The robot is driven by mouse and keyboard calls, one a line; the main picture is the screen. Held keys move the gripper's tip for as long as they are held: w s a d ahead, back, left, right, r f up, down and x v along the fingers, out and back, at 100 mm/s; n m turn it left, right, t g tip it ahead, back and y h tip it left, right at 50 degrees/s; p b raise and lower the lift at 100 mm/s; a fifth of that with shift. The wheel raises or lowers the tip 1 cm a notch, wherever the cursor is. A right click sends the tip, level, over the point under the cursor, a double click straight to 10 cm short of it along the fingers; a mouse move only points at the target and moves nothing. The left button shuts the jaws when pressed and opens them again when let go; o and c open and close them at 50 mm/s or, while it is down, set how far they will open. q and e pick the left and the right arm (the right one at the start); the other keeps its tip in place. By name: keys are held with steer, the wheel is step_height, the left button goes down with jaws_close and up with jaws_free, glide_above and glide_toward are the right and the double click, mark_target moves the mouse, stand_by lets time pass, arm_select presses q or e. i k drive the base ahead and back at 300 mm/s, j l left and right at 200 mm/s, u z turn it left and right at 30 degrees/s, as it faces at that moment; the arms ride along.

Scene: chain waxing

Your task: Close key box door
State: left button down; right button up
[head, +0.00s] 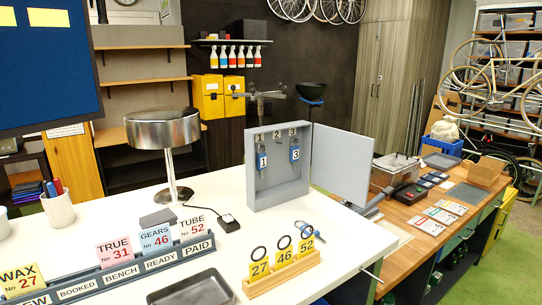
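The grey key box (277,196) stands upright on the white table. Its door (342,165) is hinged at the box's right side and stands wide open, swung out to the right. Inside, hooks are labelled 1, 2 and 3. A blue-tagged key (262,158) hangs under 1 and another (294,150) under 3. No key shows under 2. I cannot make out either of my grippers in the head view.
A wooden block with number tags (284,276) and blue keys (312,232) are in front of the box. A card rack (120,272), black tray (203,288) and chrome lamp (163,130) are to the left. A wooden workbench (403,214) lies beyond the door.

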mark_target(341, 160)
steer(key=u, duration=0.4)
steer(key=i+l+u, duration=0.15)
steer(key=l+u, duration=0.2)
steer(key=l, duration=0.2)
steer(key=i+l+u, duration=0.1)
steer(key=l+u, duration=0.3)
steer(key=l, duration=0.15)
steer(key=l+u, duration=0.35)
steer(key=l, duration=1.35)
steer(key=k+l+u, duration=0.1)
steer(key=l, duration=1)
steer(key=k+j, duration=0.15)
steer(key=j, duration=0.25)
steer(key=u, duration=0.05)
